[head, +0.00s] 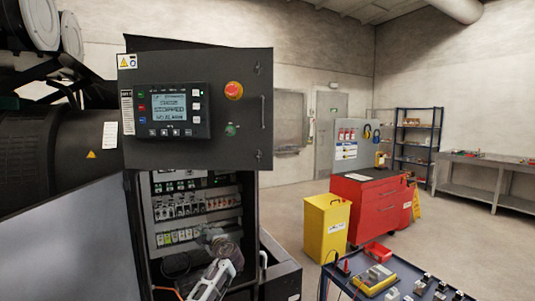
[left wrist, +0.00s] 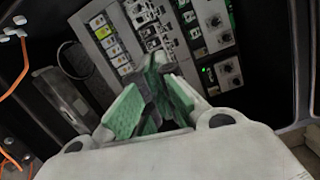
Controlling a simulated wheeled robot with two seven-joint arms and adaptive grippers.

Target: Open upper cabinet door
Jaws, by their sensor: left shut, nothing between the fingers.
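The upper cabinet door (head: 240,140) is a dark panel with a lit display (head: 170,106), a red emergency stop button (head: 234,90) and a bar handle (head: 263,112) at its right edge. It faces me above an open compartment (head: 190,200) of breakers and modules. Whether it stands slightly ajar I cannot tell. My left gripper (head: 216,238) is below the door, in front of the compartment's lower part, apart from the handle. In the left wrist view its green-padded fingers (left wrist: 158,72) meet at the tips and hold nothing, pointing at the breakers (left wrist: 125,45). My right gripper is not visible.
A large grey panel (head: 65,250) fills the lower left. Dark machinery (head: 60,145) stands left of the cabinet. To the right are a yellow bin (head: 326,228), a red tool cabinet (head: 368,205) and a blue table with tools (head: 400,285). Orange cable (left wrist: 15,75) hangs at the left of the wrist view.

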